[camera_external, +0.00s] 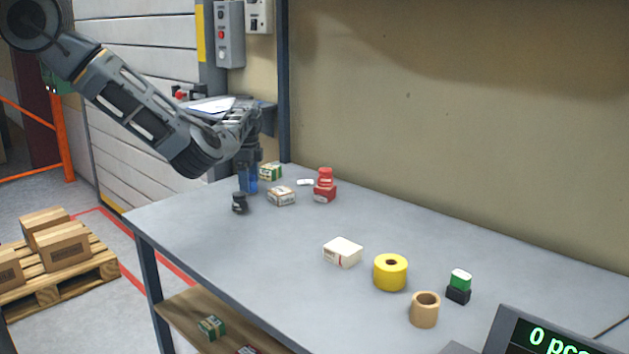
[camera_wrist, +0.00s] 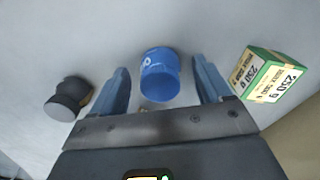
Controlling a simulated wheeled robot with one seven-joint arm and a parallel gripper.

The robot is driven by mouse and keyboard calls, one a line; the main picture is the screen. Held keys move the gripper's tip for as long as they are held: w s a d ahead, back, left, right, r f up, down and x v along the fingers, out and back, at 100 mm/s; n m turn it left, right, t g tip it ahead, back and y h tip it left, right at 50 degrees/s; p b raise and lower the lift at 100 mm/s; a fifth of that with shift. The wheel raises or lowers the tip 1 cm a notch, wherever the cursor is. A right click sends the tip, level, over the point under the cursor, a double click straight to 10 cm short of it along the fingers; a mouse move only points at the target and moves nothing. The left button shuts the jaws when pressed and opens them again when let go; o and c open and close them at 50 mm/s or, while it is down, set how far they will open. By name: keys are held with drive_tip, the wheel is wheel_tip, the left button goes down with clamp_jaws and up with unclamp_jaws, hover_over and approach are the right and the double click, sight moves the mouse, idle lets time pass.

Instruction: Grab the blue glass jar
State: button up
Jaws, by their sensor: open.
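The blue jar (camera_external: 248,180) stands on the grey table at its far left end, below my gripper (camera_external: 248,167). In the wrist view the blue jar (camera_wrist: 159,75) lies between the two open fingers of my gripper (camera_wrist: 161,82), with a gap on each side. White lettering shows on its side. In the external view my gripper partly hides the jar's upper part.
A small black jar (camera_external: 240,202) stands close to the left of the blue jar. A green-and-cream box (camera_external: 271,171) is close on the right. A cream box (camera_external: 281,196) and a red jar on a red box (camera_external: 325,193) stand further right. The table's front left is clear.

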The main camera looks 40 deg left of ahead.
drive_tip(key=c, duration=1.2)
drive_tip(key=shift+r, duration=0.1)
